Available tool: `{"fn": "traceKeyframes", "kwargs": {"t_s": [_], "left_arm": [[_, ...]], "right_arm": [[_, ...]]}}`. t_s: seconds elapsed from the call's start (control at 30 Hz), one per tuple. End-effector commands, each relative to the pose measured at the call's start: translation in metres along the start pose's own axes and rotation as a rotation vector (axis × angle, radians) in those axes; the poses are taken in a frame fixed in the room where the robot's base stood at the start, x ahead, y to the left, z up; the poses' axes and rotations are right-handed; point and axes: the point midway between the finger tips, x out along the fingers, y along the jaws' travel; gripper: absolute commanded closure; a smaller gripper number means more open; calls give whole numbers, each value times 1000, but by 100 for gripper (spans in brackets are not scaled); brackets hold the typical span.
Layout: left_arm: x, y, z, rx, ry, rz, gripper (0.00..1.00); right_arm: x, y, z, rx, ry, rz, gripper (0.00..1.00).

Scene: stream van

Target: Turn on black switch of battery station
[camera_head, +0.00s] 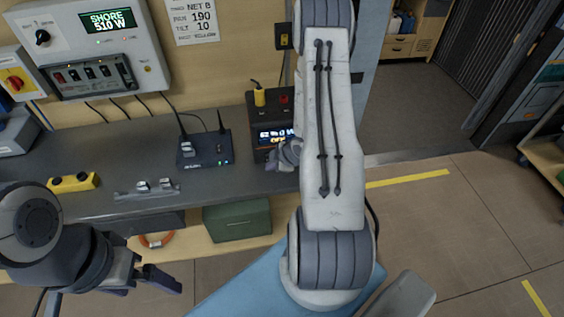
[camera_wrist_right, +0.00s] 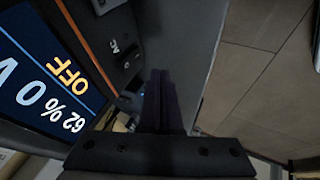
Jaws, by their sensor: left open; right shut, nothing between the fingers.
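The battery station (camera_head: 263,108) is a dark box at the back right of the grey counter, partly hidden by my right arm. Its lit screen (camera_wrist_right: 40,85) reads 62 %, 0 W and OFF in the right wrist view. Beside the screen, past an orange stripe, is a dark panel marked AC with a small switch-like part (camera_wrist_right: 128,63); its exact state is too small to tell. My right gripper (camera_wrist_right: 158,78) is shut and empty, close to the station's front; it also shows in the head view (camera_head: 278,160). My left gripper (camera_head: 163,283) is open and empty, low in front of the counter.
A black router (camera_head: 204,148) with antennas stands left of the station. A yellow block (camera_head: 74,183) and a grey rail (camera_head: 147,190) lie on the counter (camera_head: 110,155). A wall panel (camera_head: 90,40) with switches hangs above. A green box (camera_head: 237,221) sits below.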

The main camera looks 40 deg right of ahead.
Motion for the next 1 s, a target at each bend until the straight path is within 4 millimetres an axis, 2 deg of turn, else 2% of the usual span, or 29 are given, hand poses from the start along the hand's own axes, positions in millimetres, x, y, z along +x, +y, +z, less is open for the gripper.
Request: {"fn": "traceKeyframes", "kwargs": {"t_s": [0.2, 0.43, 0.63, 1.0], "left_arm": [[5, 0, 0, 1, 0, 0, 3], [1, 0, 0, 0, 0, 0, 3], [0, 0, 0, 0, 0, 0, 3], [4, 0, 0, 0, 0, 0, 3]], "right_arm": [[-48, -2, -3, -4, -1, 2, 100], [-87, -3, -6, -7, 2, -4, 100], [-99, -4, -5, -6, 2, -7, 100], [-98, -5, -3, -4, 2, -4, 100]]}}
